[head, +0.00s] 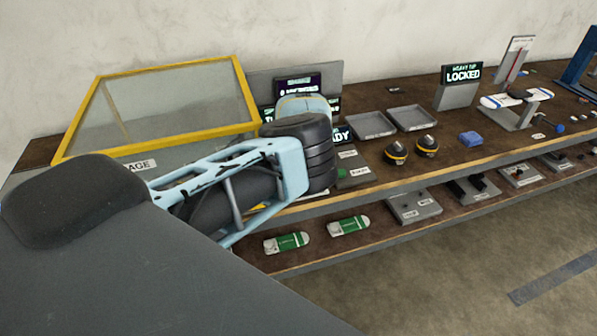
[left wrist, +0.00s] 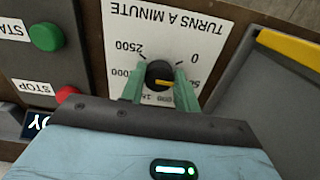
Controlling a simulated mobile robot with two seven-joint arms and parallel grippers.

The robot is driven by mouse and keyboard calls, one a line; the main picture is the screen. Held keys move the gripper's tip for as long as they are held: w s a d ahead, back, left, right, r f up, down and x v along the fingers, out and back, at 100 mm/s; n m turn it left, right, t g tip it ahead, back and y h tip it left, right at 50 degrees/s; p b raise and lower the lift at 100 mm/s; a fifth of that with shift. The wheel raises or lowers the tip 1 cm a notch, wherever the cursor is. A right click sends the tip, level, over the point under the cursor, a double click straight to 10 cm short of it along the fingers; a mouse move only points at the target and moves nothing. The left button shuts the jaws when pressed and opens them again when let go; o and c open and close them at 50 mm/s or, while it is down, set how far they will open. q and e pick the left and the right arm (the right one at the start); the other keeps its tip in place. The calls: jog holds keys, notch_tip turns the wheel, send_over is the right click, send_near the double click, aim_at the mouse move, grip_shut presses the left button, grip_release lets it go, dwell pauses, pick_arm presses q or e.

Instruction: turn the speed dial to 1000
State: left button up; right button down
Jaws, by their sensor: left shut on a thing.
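The speed dial (left wrist: 159,75) is a black knob with a yellow mark, on a white scale plate (left wrist: 200,22) headed "TURNS A MINUTE". The plate appears upside down in the left wrist view. My left gripper (left wrist: 160,78) has its two green fingers on either side of the knob and is shut on it. The labels 0 and 2500 are readable. The lower labels are partly covered by the fingers and gripper body, so I cannot tell the exact reading. In the head view my left arm hides the dial. My right gripper is not in view.
A green START button (left wrist: 46,37) and a red STOP button (left wrist: 68,95) sit beside the plate. A yellow-framed glass cover (head: 160,105) stands left on the bench. Grey trays (head: 370,125), two black-and-yellow parts (head: 397,153) and a LOCKED display (head: 462,74) stand to the right.

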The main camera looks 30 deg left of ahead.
pick_arm(q)
jog(key=shift+r, duration=0.1)
dwell(0.3)
jog(key=o, duration=1)
jog(key=shift+w+a+r, duration=0.1)
jog(key=shift+r, duration=3.75)
